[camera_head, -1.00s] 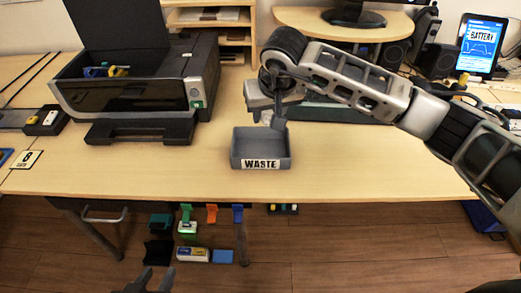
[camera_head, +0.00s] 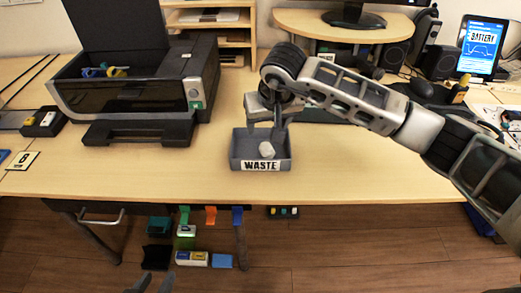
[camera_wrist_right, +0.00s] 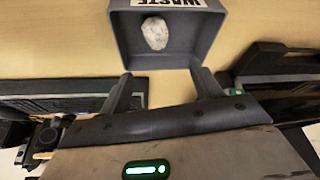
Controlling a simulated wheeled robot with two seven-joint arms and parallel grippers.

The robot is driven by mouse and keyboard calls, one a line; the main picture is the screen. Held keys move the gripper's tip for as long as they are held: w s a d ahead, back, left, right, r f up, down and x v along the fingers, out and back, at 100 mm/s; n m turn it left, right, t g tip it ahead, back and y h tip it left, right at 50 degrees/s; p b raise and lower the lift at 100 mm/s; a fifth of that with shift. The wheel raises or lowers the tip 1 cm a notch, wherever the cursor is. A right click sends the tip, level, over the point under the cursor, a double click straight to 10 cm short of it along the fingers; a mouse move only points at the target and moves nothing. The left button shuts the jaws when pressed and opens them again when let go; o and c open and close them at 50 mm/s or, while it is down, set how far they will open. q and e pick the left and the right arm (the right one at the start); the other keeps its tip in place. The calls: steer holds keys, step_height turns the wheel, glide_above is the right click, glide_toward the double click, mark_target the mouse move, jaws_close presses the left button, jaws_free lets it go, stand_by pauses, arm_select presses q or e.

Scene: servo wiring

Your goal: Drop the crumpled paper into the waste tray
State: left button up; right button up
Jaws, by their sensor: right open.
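The crumpled paper (camera_head: 266,149) is a small whitish lump lying inside the grey waste tray (camera_head: 240,163), which has a WASTE label on its front. The right wrist view also shows the paper (camera_wrist_right: 155,33) on the floor of the tray (camera_wrist_right: 205,50). My right gripper (camera_head: 267,122) is above the rear edge of the tray. Its two fingers (camera_wrist_right: 161,90) are spread apart with nothing between them, and the paper is clear of them. My left gripper (camera_head: 150,284) shows only in part at the bottom edge of the head view, below the table front, with its two tips apart.
A black printer (camera_head: 140,90) stands left of the tray. A monitor stand, speakers and a tablet (camera_head: 482,46) are at the back right. The tabletop (camera_head: 350,170) right of the tray is clear. Several coloured items lie below the table edge.

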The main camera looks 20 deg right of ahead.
steer(key=v, duration=1.6)
